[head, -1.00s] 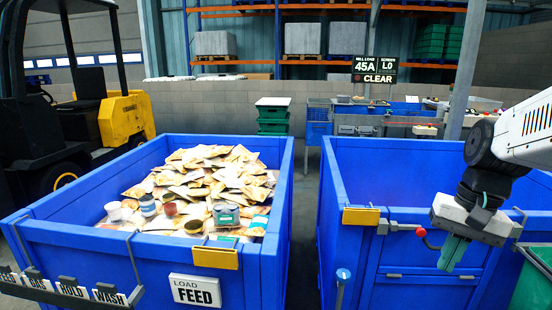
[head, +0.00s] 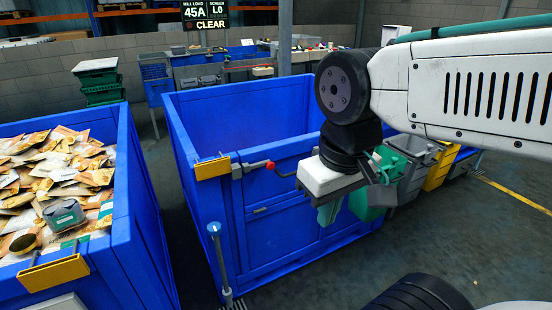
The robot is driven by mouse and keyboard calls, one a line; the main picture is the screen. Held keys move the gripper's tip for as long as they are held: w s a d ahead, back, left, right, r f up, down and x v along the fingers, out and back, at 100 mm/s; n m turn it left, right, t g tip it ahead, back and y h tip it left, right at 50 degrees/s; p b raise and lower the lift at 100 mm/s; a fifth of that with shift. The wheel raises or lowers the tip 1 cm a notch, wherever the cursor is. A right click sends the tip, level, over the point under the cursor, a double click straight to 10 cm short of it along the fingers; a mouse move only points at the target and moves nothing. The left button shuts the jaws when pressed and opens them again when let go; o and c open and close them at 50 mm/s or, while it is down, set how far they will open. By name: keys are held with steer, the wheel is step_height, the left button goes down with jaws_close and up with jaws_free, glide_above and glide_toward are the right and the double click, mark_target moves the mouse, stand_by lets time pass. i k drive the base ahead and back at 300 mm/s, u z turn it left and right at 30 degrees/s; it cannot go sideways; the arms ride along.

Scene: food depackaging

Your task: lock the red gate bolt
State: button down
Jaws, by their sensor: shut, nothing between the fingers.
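The red gate bolt shows as a red knob (head: 270,165) at the end of a grey bar (head: 250,168). It lies along the top of the front wall of the empty blue bin (head: 262,215), just right of a yellow plate (head: 212,167). My gripper (head: 328,214) points down, to the right of and lower than the red knob in the picture, apart from it. Its green fingers are shut and empty. My gripper's body hides part of the bin's right front wall, so the right end of the gate is partly hidden.
A blue bin (head: 128,190) full of packets stands at the left. A grey post (head: 220,265) stands in front of the empty bin. Green, grey (head: 412,158) and yellow (head: 440,168) containers stand behind my gripper. The floor at the right is clear.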

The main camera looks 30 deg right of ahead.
mark_target(270, 167)
steer(key=z, duration=0.35)
steer(key=k, duration=0.55)
steer(key=u, duration=0.45)
steer(key=i, duration=0.75)
steer(key=z, duration=0.5)
steer(key=i, duration=0.8)
steer(key=z, duration=0.8)
